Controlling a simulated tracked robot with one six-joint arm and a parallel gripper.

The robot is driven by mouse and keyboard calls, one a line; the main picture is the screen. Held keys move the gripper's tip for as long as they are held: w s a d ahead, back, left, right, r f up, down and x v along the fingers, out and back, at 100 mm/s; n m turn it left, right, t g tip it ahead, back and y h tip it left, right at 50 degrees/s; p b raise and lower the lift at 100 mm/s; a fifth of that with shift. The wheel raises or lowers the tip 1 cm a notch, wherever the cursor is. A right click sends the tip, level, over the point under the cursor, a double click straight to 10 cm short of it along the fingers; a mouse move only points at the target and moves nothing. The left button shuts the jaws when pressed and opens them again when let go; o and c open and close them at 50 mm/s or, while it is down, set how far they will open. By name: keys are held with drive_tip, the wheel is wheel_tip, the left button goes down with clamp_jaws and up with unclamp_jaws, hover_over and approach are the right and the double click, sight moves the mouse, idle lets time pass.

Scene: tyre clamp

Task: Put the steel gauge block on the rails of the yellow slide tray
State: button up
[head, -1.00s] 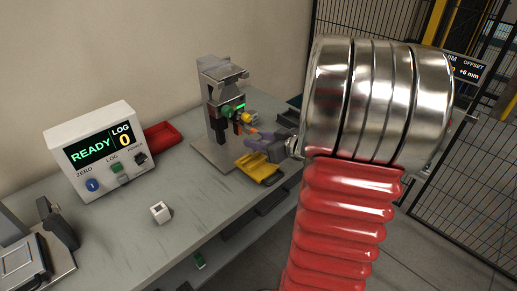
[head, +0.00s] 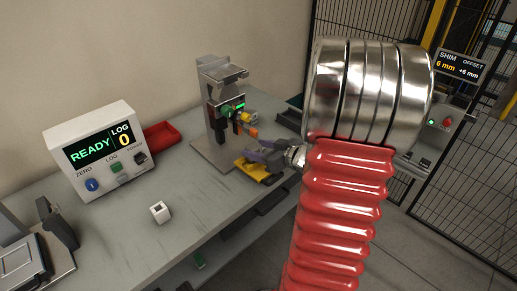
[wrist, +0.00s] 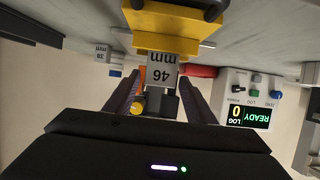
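The steel gauge block (wrist: 163,72), marked "46 mm", shows in the wrist view against the near side of the yellow slide tray (wrist: 165,43). My gripper (wrist: 160,78) has one finger on each side of the block, with a visible gap on the left side, so it looks open. In the head view my gripper (head: 262,152) is low over the yellow slide tray (head: 268,179) and covers much of it. The block is hidden there. I cannot tell whether it rests fully on the rails.
The clamp stand (head: 222,110) with an orange-tipped part rises just behind the tray.

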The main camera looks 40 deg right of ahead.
drive_tip(key=shift+o, duration=0.2)
drive_tip(key=shift+s+r, duration=0.1)
drive_tip(key=shift+r, duration=0.05)
drive_tip(key=v, duration=1.1)
drive_tip(key=shift+s+r, duration=0.2)
drive_tip(key=shift+s, duration=0.15)
idle(0.5)
drive_tip(key=w+a+r+m+g+h, duration=0.2)
drive_tip(key=w+a+r+g+h, duration=0.1)
drive_tip(key=w+r+h, duration=0.5)
drive_tip(key=s+a+f+g+y, duration=0.1)
drive_tip(key=s+a, duration=0.5)
drive_tip(key=a, duration=0.8)
drive_tip(key=s+a+f+n+g+y, duration=0.1)
drive_tip(key=s+a+g+y, duration=0.3)
drive_tip(key=a, duration=1)
drive_tip(key=s+y, duration=0.2)
drive_tip(key=s, duration=0.1)
drive_tip(key=shift+s+a+n+y, duration=0.2)
drive_tip(key=shift+a+n+y, duration=0.1)
drive_tip(key=shift+a, duration=0.05)
